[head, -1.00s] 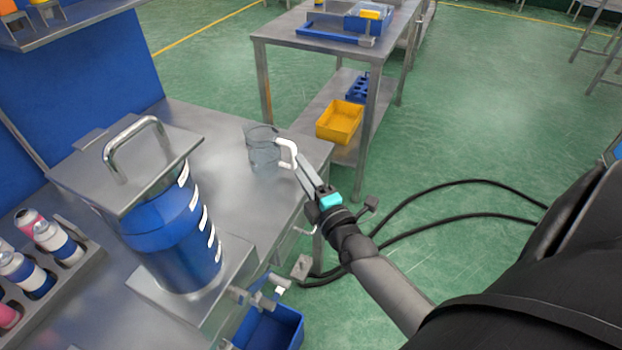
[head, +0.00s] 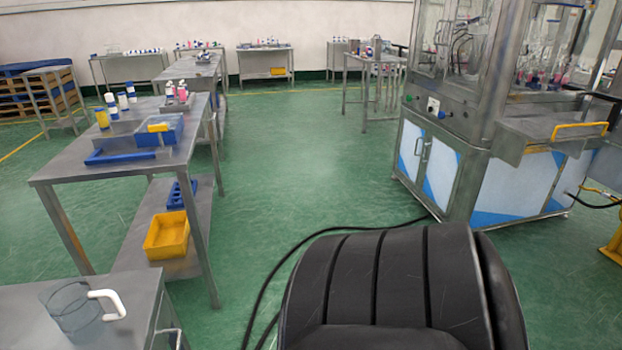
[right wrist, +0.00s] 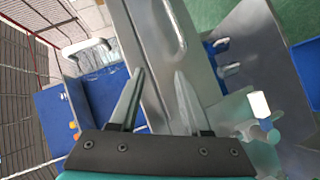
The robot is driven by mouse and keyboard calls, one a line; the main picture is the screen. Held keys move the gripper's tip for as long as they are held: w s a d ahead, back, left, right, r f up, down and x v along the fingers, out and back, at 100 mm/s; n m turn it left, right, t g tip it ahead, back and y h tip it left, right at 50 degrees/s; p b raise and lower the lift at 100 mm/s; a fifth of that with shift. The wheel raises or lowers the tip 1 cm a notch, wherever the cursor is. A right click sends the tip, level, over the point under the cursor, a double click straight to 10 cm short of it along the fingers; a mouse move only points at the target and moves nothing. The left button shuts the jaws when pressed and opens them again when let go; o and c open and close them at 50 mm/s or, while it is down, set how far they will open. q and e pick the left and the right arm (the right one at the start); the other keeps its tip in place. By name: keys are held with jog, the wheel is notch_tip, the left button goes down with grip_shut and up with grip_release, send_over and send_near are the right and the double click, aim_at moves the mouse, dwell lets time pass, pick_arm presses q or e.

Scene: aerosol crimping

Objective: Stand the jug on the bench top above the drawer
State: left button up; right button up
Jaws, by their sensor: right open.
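The jug (head: 72,308) is clear with a white handle. It stands upright on the steel bench top (head: 22,318), near the corner at the lower left of the head view, its handle pointing right. A bar handle (head: 178,334) shows on the bench's side below, at the picture's bottom edge; most of that front is cut off. My right gripper (right wrist: 158,75) shows only in the right wrist view. It is open, with nothing between its fingers. A white, handle-like piece (right wrist: 88,49) lies left of it; I cannot tell if it is the jug's. My left gripper is in neither view.
A steel table (head: 62,172) with a lower shelf and yellow bin (head: 166,236) stands behind the bench. A large glazed machine (head: 472,150) stands at the right. Green floor between them is clear except for dark cables (head: 268,285).

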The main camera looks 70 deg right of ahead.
jog(key=s+a+f+m+g+y, duration=0.1)
jog(key=s+a+f+m+g, duration=0.1)
jog(key=s+f, duration=0.35)
jog(key=s+a+f+m+g, duration=0.2)
jog(key=s+f+g, duration=0.1)
jog(key=f, duration=0.5)
jog(key=s+a+f+m+g, duration=0.1)
jog(key=s+f+m+g, duration=0.1)
jog(key=s+f, duration=0.3)
jog(key=s+f+m+g, duration=0.2)
jog(key=s+f, duration=0.3)
jog(key=s, duration=0.7)
jog(key=s+a+f+m+g, duration=0.1)
jog(key=s+f+m+g, duration=0.2)
jog(key=s, duration=0.6)
jog(key=shift+a+f+g, duration=0.35)
jog(key=shift+f+g, duration=0.45)
jog(key=shift+f, duration=0.15)
